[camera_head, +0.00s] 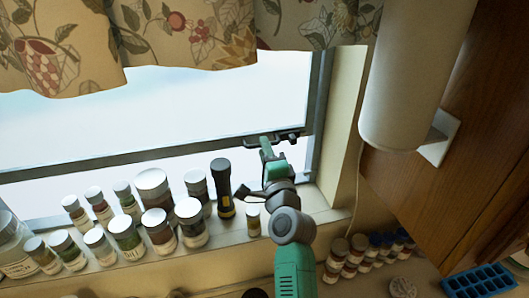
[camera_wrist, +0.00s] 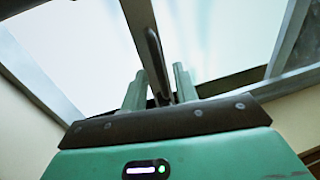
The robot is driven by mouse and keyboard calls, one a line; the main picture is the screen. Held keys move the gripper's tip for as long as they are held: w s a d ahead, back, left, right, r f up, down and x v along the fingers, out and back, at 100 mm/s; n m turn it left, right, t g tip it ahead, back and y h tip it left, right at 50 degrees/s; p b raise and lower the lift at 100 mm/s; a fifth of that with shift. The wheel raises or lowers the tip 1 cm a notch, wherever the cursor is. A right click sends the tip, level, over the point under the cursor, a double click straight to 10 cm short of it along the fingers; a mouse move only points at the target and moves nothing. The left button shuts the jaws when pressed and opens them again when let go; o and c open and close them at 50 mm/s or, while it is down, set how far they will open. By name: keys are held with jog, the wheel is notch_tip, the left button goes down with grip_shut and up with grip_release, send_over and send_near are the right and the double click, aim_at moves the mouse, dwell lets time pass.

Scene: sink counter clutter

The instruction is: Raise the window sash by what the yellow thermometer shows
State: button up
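The window sash's grey bottom rail (camera_head: 130,158) crosses the head view at a slant, with bright glass above it. A dark handle (camera_head: 287,136) sits near the rail's right end. My gripper (camera_head: 266,142) is at this handle. In the wrist view, the two green fingers of my gripper (camera_wrist: 160,82) stand apart on either side of the dark handle (camera_wrist: 155,55), with thin gaps seeming to show beside it. Contact is hard to judge. Bright space shows below the rail, above the sill. I cannot make out a yellow thermometer in either view.
Several spice jars (camera_head: 127,234) crowd the sill to the left. A black flashlight with a yellow mark (camera_head: 222,188) and a small jar (camera_head: 254,219) stand close to my arm. A floral curtain (camera_head: 190,35) hangs above. A white cylinder (camera_head: 410,80) and wooden cabinet (camera_head: 475,150) are right.

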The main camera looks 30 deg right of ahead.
jog(key=v, duration=0.7)
jog(key=shift+s, duration=0.4)
jog(key=shift+a+f, duration=0.1)
